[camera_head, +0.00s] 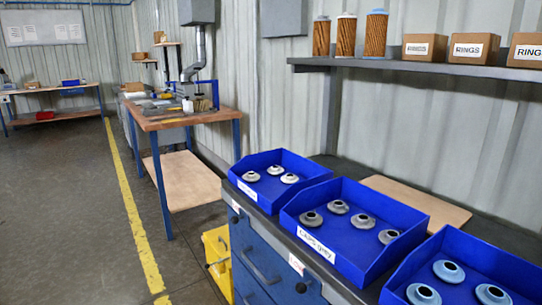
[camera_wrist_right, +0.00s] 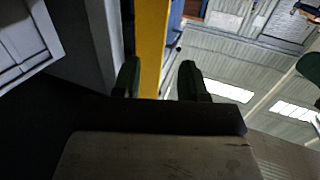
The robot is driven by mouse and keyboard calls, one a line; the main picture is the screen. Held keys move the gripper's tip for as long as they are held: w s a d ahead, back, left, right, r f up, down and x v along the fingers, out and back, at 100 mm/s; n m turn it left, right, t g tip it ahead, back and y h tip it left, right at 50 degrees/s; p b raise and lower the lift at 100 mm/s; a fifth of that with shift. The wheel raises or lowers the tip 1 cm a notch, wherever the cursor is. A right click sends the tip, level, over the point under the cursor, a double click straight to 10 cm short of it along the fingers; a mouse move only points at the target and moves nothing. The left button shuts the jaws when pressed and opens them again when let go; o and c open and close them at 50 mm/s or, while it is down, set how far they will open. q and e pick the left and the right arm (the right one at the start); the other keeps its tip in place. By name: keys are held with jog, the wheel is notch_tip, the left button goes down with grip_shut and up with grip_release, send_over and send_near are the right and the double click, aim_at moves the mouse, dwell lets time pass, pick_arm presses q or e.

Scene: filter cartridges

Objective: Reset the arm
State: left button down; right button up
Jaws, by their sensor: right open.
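My right gripper (camera_wrist_right: 160,82) shows in the right wrist view, its two dark fingers apart with nothing between them. Beyond the fingers are a yellow strip, a grey panel and the ceiling, so it is not over any bin. Neither gripper is in the head view. My left gripper does not show in any view.
Blue bins of caps stand on a dark-topped cabinet: a far bin (camera_head: 301,163), a middle bin (camera_head: 327,255) labelled for grey caps, and a near bin (camera_head: 449,234). A shelf (camera_head: 430,68) holds cartridges and boxes. A wooden workbench (camera_head: 172,122) stands left; open floor (camera_head: 60,200) lies beyond.

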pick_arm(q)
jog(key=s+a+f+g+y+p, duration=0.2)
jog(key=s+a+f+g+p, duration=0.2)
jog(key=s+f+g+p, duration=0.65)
pick_arm(e)
jog(key=s+d+f+g+h+b, duration=0.2)
jog(key=s+d+f+g, duration=0.2)
jog(key=s+f+g, duration=0.65)
pick_arm(q)
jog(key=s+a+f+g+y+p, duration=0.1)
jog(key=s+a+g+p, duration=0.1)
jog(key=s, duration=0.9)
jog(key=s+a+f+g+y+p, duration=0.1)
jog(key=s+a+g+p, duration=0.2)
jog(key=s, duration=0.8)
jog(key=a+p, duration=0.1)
jog(key=p, duration=0.1)
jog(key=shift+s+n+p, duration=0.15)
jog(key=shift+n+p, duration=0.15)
pick_arm(e)
jog(key=s+d+f+g+h, duration=0.1)
jog(key=s+d+g, duration=0.1)
jog(key=s, duration=0.9)
jog(key=s+d+f+g+h, duration=0.1)
jog(key=s+d+g, duration=0.2)
jog(key=s, duration=0.8)
jog(key=shift+d+m, duration=0.3)
jog(key=shift+d, duration=0.25)
